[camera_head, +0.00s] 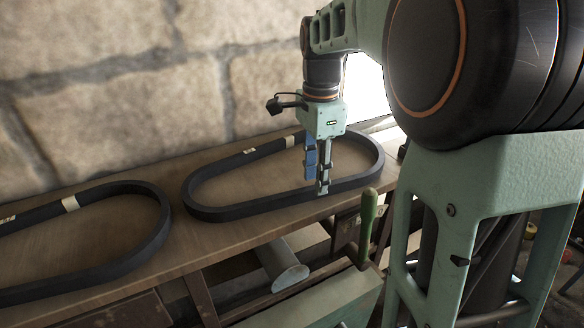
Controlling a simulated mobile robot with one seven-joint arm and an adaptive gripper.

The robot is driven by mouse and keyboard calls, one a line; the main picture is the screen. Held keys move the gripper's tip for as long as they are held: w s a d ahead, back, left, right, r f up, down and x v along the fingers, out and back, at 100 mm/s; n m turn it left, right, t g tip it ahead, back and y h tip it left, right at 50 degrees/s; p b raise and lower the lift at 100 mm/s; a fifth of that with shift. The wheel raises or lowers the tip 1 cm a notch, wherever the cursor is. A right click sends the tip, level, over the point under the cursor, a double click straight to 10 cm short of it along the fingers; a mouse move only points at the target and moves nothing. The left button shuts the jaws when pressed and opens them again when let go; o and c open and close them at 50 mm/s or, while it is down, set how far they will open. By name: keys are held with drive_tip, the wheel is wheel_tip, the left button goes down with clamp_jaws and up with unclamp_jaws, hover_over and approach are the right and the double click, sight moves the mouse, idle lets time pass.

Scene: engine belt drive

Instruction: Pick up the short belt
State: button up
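Two black belts lie as flat loops on the wooden bench top. The right belt (236,210) is fully in view and looks like the shorter one, with a pale label on its far strand. The left belt (105,275) is cut off by the picture's left edge. My gripper (317,186) points down at the near strand of the right belt, towards its right end. One finger overlaps the front of this strand; the blue finger is behind and left of it. I cannot tell whether the fingers touch or clamp the belt. The belt rests on the bench.
The wooden bench (150,205) stands against a stone block wall (120,100). A green handle (367,225) rises at the bench's front edge, right of my gripper. A grey cylindrical part (285,268) lies below the bench top.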

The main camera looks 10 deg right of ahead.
drive_tip(key=shift+f, duration=1.25)
clamp_jaws()
